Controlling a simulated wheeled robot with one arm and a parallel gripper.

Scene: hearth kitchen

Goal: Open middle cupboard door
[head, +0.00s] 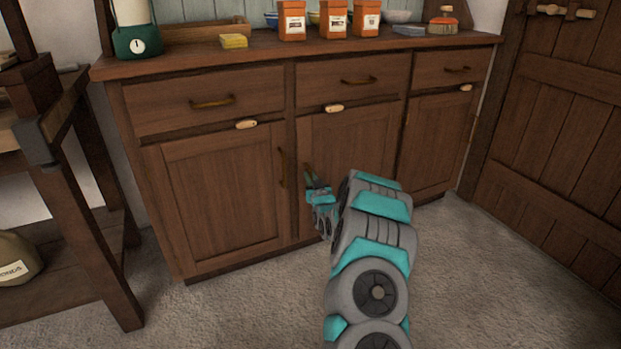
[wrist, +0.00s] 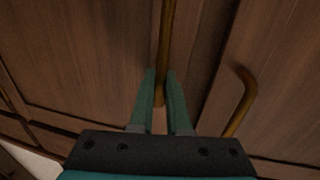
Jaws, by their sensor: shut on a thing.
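The middle cupboard door (head: 348,148) is a brown panel door below the middle drawer, and it looks flush with the cupboard front. My gripper (head: 314,180) is at its left edge and hides its handle in the head view. In the wrist view my gripper (wrist: 161,76) is shut on the brass-coloured bar handle (wrist: 168,30), one finger on each side. The left door's handle (head: 283,168) is close by to the left in the head view. It shows as a curved bar (wrist: 243,100) at the right of the wrist view.
The left door (head: 218,195) and right door (head: 436,142) are closed, as are the drawers above. The worktop (head: 210,59) bears orange boxes, bowls and a brush. A wooden shelf stand (head: 85,210) is at left. The carpet (head: 490,270) in front is clear.

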